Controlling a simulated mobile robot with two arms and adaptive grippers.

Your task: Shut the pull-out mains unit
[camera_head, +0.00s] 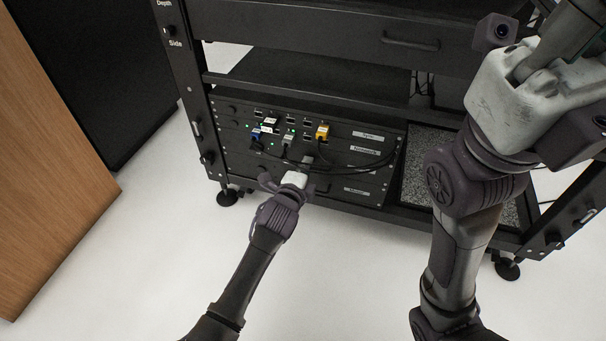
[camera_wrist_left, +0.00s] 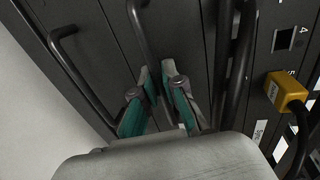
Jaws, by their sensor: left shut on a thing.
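The rack (camera_head: 405,60) holds a stack of dark pull-out units low on its left side, with pale labels at their right ends. My left gripper (camera_head: 306,163) is at the front of the lower units, shut on a dark bar handle. In the left wrist view its teal-sided fingers (camera_wrist_left: 161,80) close around the lower end of this handle (camera_wrist_left: 140,25). The label of the gripped unit is too small to read, so I cannot tell for sure that it is the mains unit. My right gripper (camera_head: 572,30) is at the upper right, its fingertips cut off.
Cables with blue and yellow plugs hang across the upper units; the yellow plug (camera_head: 322,131) is close to the left gripper. Another handle (camera_wrist_left: 65,60) is beside the gripped one. A wooden panel (camera_head: 50,160) stands at the left. The white floor in front is clear.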

